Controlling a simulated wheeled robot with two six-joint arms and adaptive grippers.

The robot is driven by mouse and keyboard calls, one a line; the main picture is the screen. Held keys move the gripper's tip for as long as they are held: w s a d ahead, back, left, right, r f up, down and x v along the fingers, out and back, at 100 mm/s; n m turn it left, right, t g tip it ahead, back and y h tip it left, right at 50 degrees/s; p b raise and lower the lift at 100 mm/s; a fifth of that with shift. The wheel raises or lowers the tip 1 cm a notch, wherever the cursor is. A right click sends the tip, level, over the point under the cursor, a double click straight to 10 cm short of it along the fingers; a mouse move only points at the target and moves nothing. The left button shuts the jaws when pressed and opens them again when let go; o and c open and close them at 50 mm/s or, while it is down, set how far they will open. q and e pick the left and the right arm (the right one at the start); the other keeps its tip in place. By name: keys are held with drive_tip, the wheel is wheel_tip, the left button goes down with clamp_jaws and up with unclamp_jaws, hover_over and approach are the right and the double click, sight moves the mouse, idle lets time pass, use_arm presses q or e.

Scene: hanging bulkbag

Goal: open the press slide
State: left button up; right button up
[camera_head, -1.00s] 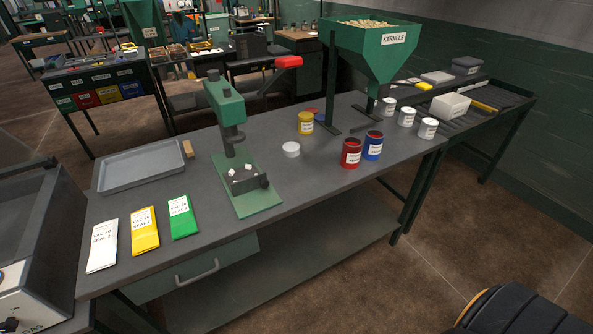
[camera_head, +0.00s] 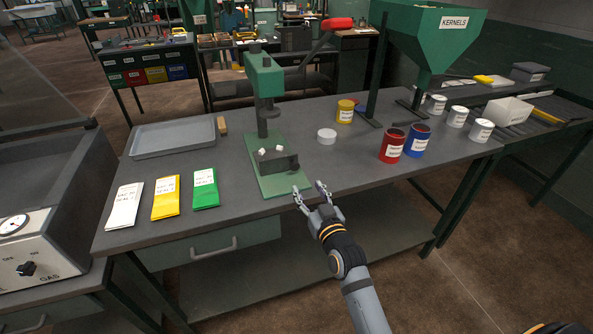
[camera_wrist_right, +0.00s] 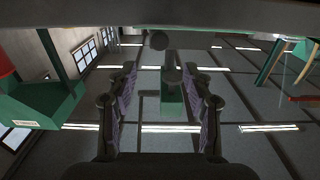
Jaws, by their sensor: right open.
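The green press (camera_head: 265,90) stands on the table with a dark column, a green base plate and a long lever ending in a red grip (camera_head: 341,23). On the base is a dark slide block (camera_head: 279,163) with small white pieces at it. My right gripper (camera_head: 311,191) is open and empty just in front of the base's near right corner, apart from the slide. In the right wrist view its two fingers (camera_wrist_right: 160,105) are spread, with the green press (camera_wrist_right: 171,95) between them farther off. My left gripper is not in view.
A white round lid (camera_head: 326,137) and red (camera_head: 391,146) and blue cans (camera_head: 417,140) stand right of the press. White, yellow and green packets (camera_head: 205,189) and a grey tray (camera_head: 172,138) lie left. The green kernel hopper (camera_head: 425,38) stands back right.

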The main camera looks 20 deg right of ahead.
sight(296, 167)
drive_tip(key=w, duration=1)
drive_tip(key=shift+w+a+p, duration=0.15)
drive_tip(key=shift+w+p, duration=0.05)
drive_tip(key=shift+p, duration=0.2)
clamp_jaws()
